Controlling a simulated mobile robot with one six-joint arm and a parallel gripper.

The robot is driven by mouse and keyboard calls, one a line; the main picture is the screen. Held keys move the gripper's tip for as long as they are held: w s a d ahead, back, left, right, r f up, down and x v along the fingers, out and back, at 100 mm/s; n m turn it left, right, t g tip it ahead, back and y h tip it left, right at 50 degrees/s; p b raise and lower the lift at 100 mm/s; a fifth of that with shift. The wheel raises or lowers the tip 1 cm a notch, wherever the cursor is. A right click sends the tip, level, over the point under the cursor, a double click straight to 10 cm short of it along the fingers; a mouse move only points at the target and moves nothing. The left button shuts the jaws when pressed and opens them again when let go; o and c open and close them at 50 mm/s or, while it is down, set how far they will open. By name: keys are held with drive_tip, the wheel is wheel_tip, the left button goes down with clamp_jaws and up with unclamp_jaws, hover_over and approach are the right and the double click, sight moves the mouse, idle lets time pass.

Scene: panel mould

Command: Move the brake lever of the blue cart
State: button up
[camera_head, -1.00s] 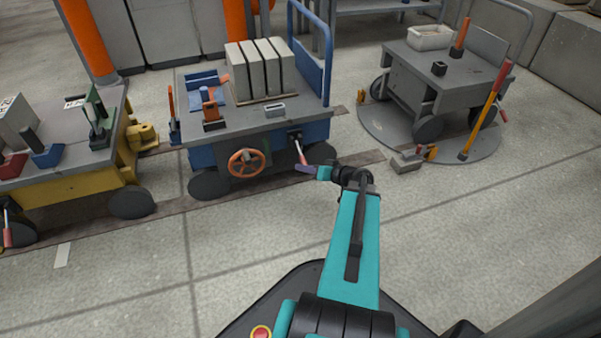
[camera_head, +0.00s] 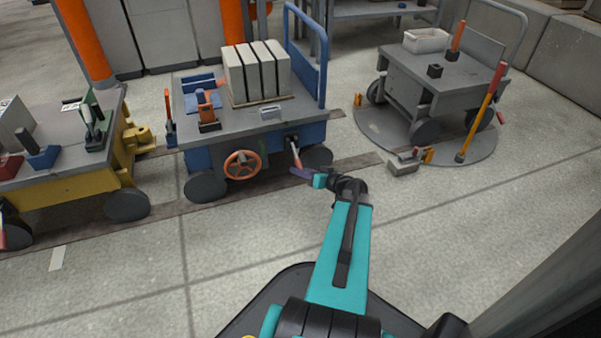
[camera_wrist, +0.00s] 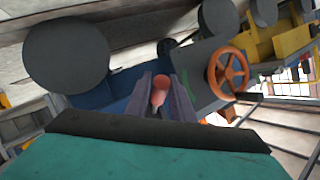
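The blue cart (camera_head: 228,155) stands in the middle of the head view, with a grey top. Its brake lever (camera_head: 296,155) hangs from a dark mount on the right of its near side and has a red grip. My gripper (camera_head: 302,173) is at the lower end of this lever. In the wrist view the red grip (camera_wrist: 160,90) of the lever lies between the two purple fingers of my gripper (camera_wrist: 163,88). The fingers are apart, with a narrow gap seen beside the grip. The lever's upper part is hidden in the wrist view.
An orange handwheel (camera_head: 242,164) is left of the lever. A yellow cart (camera_head: 75,185) stands at the left and a grey cart (camera_head: 445,88) on a round plate at the right. A small grey block (camera_head: 403,167) lies on the floor. The near floor is open.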

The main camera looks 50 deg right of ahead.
drive_tip(key=o, duration=0.3)
drive_tip(key=p+v, duration=0.5)
drive_tip(key=v, duration=0.8)
drive_tip(key=shift+s, duration=0.4)
drive_tip(key=shift+r, duration=0.1)
idle(0.4)
